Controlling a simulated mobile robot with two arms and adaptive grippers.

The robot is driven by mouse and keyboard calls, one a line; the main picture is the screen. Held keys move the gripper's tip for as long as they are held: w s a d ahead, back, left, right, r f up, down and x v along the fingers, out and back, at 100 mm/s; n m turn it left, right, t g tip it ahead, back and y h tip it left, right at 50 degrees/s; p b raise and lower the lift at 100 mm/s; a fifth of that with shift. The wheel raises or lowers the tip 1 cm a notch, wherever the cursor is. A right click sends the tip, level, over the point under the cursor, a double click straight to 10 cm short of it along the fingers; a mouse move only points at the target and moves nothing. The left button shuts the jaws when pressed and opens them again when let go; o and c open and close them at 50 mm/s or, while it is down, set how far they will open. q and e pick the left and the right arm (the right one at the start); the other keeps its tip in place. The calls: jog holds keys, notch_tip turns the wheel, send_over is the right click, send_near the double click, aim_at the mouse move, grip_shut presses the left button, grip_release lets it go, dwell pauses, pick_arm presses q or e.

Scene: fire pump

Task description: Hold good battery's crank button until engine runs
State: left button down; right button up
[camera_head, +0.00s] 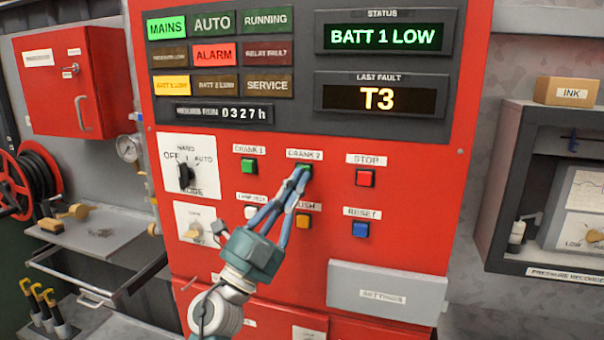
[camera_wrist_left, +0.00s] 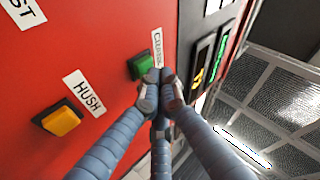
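The red pump panel has a green CRANK 1 button (camera_head: 249,166) and a green CRANK 2 button (camera_head: 305,170). The status display (camera_head: 382,37) reads BATT 1 LOW, and the yellow BATT 1 LOW lamp (camera_head: 172,86) is lit. The RUNNING lamp (camera_head: 266,19) looks dark. My left gripper (camera_head: 301,178) is at CRANK 2, its fingers together and empty, partly covering the button. In the left wrist view the closed fingertips (camera_wrist_left: 160,78) are at the lower edge of the green button (camera_wrist_left: 142,65); whether they press it I cannot tell. My right gripper is not in view.
A STOP button (camera_head: 366,178), a blue RESET button (camera_head: 360,229) and a yellow HUSH button (camera_head: 303,220) are close by. The mode switch (camera_head: 186,174) is at left. A grey settings cover (camera_head: 386,292) juts out below. MAINS and ALARM lamps are lit.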

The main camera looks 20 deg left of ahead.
pick_arm(q)
jog(key=shift+w, duration=0.4)
dwell(0.3)
dwell(1.6)
jog(key=shift+s+p, duration=0.35)
jog(key=shift+s, duration=0.55)
jog(key=s+p, duration=0.1)
jog(key=s, duration=0.4)
jog(key=shift+a+p, duration=0.1)
jog(key=shift+p, duration=0.25)
